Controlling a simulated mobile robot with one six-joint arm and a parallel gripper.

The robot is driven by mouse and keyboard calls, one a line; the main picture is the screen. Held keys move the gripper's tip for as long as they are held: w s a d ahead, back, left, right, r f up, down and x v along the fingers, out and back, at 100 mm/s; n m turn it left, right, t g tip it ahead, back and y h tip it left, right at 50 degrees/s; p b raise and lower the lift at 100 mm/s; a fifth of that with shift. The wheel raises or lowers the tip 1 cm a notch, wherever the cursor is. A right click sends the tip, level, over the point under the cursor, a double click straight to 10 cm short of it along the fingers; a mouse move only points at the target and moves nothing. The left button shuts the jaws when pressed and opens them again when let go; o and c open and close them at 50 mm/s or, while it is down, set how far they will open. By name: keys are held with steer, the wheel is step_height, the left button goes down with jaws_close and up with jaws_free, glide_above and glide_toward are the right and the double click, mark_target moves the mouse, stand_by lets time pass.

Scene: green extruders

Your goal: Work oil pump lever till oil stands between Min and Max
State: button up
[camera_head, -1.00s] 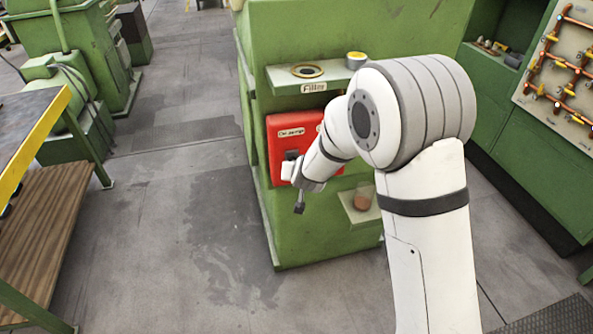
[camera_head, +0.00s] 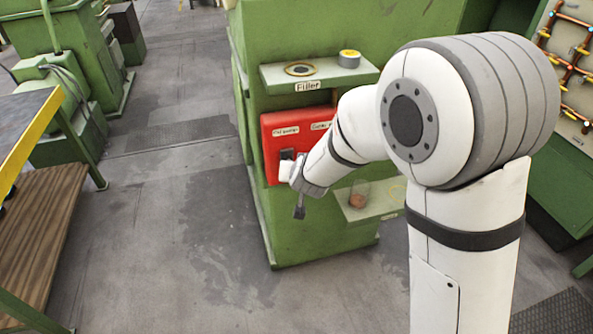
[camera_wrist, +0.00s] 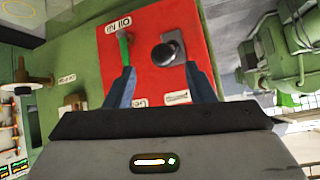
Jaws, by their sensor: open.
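The red panel (camera_head: 272,143) is on the front of a green machine, with an "Oil pump" label at its upper left. In the wrist view the red panel (camera_wrist: 188,20) appears upside down. A round dark knob (camera_wrist: 168,54), likely the end of the pump lever, stands out from it. My gripper (camera_wrist: 159,70) is open, its blue-grey fingers apart. The knob appears between and slightly beyond the fingertips; contact cannot be told. A green strip (camera_wrist: 125,48) under an "Oil m..." label is partly covered by the left finger. Oil level and Min and Max marks cannot be read.
Below right, a small ledge (camera_head: 378,211) carries a glass with brownish contents (camera_head: 358,195). Floor left of the machine is clear.

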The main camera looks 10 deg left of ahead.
steer(key=d+f+t+y+b, duration=0.2)
steer(key=d+f+t+b, duration=0.25)
steer(key=b, duration=0.45)
steer(key=w+a, duration=0.2)
steer(key=w+a+t+y+b, duration=0.1)
steer(key=w+a, duration=0.1)
steer(key=a, duration=0.1)
steer(key=w+a+t+y, duration=0.1)
steer(key=a, duration=0.1)
steer(key=shift+w+a+f+t, duration=0.25)
steer(key=shift+w, duration=0.15)
jaws_close()
